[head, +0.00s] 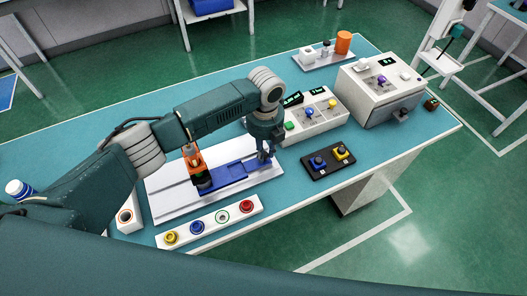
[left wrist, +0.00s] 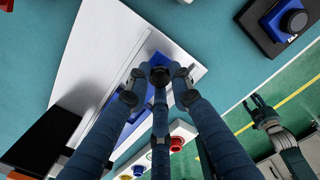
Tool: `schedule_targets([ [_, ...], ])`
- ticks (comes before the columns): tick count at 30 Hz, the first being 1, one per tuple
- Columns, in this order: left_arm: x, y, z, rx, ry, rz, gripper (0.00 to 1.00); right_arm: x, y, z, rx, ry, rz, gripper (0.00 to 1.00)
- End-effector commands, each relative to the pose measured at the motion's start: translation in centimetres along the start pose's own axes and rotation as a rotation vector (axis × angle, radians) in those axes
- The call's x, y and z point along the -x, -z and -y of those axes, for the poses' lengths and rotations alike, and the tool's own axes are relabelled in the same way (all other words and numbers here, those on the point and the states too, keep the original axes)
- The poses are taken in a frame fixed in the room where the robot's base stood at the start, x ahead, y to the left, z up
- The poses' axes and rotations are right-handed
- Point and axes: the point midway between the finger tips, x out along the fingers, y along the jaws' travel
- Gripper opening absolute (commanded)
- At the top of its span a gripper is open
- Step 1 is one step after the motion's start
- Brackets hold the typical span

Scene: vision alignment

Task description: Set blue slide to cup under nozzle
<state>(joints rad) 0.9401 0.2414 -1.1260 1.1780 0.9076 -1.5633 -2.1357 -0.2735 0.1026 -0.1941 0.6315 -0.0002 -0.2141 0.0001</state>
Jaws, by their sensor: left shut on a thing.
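The blue slide (head: 236,173) lies on a white base plate (head: 165,204) on the table. My left gripper (head: 264,156) is at the slide's right end. In the left wrist view its fingers (left wrist: 159,76) close around a small dark knob on the blue slide (left wrist: 150,47). The fingers hide much of the knob. A cup cannot be told clearly. My right gripper (left wrist: 261,108) shows in the left wrist view, fingers apart and empty.
A strip of coloured round buttons (head: 210,221) lies in front of the plate. A control box (head: 312,117) and a larger white machine (head: 380,92) stand behind.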

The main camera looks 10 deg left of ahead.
Motion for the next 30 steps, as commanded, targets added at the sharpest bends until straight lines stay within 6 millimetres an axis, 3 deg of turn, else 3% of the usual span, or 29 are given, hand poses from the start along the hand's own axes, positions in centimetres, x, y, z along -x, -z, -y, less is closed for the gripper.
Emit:
schedule_targets([
  [3, 0.5, -0.2, 0.8, -0.005, 0.019, 0.010, 0.00, 0.1, -1.6, 1.0, -0.002, 0.011, 0.023, 0.40],
  [4, 0.5, -0.2, 0.8, -0.005, 0.019, 0.010, 0.23, 0.1, -2.1, 1.4, -0.003, 0.016, 0.030, 0.40],
  [7, 0.5, -0.2, 0.7, -0.005, 0.018, 0.010, 0.40, 0.2, -3.4, 3.1, -0.005, 0.035, 0.050, 0.40],
  [11, 0.4, -0.1, 0.6, -0.004, 0.014, 0.007, 0.40, 0.3, -4.0, 4.0, -0.004, 0.045, 0.058, 0.40],
  [16, 0.5, -0.1, 0.5, -0.003, 0.011, 0.005, 0.40, 0.1, -2.4, 2.3, -0.002, 0.026, 0.035, 0.40],
  [19, 1.2, -0.1, 0.5, -0.003, 0.011, 0.006, 0.40, 0.1, -2.5, 2.4, -0.003, 0.026, 0.036, 0.40],
  [30, 8.7, -0.1, 0.7, -0.007, 0.013, 0.009, 0.40, 0.2, -2.7, 2.5, -0.003, 0.028, 0.038, 0.40],
])
